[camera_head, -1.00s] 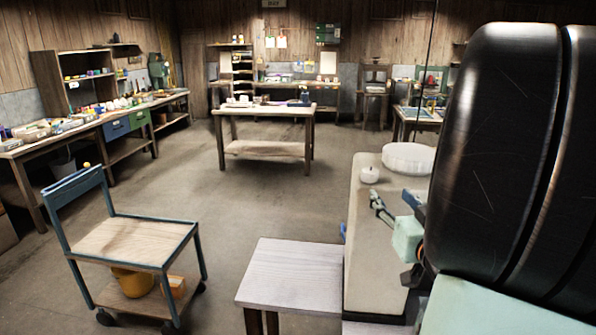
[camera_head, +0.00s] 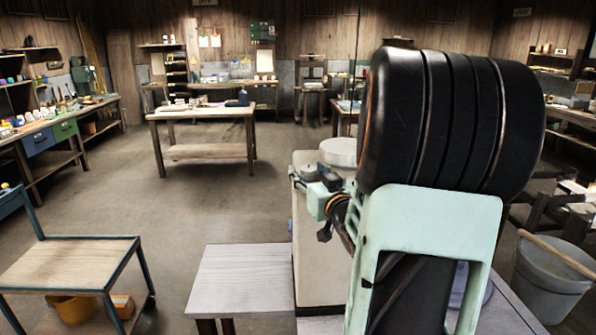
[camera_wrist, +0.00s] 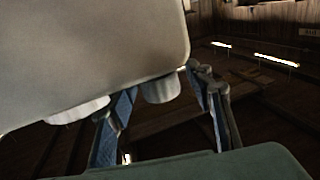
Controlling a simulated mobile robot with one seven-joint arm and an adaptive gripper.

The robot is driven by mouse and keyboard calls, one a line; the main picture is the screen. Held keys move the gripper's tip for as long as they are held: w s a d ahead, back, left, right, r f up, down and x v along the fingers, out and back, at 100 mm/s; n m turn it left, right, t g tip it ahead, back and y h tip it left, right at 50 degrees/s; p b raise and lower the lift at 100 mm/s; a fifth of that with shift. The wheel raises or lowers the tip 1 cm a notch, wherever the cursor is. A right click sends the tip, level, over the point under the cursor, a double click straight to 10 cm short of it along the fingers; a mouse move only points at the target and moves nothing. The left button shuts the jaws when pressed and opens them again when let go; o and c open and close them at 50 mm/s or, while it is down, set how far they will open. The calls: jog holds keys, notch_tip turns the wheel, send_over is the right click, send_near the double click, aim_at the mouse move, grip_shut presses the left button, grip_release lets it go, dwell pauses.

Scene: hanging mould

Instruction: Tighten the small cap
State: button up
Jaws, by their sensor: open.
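A cream block-like container (camera_head: 313,240) stands with a wide white cap (camera_head: 338,152) on top. It fills the upper left of the wrist view (camera_wrist: 90,50), which looks upside down, with the wide cap (camera_wrist: 80,111) at the lower left. The small round cap (camera_wrist: 160,88) is beside it, on the same face. My gripper (camera_wrist: 164,84) is open, its blue-padded fingers on either side of the small cap; I cannot tell whether they touch it. In the head view my gripper (camera_head: 312,182) is at the container's top front edge, and the small cap is hard to make out there.
A pale wooden side table (camera_head: 238,278) adjoins the container. A trolley (camera_head: 75,262) stands at the left front, a workbench (camera_head: 205,112) behind, and a grey bucket (camera_head: 552,280) at the right. Open floor lies between the trolley and the workbench.

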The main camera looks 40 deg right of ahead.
jog(key=shift+w, duration=0.1)
jog(key=shift+c, duration=0.4)
jog(key=c, duration=1.1)
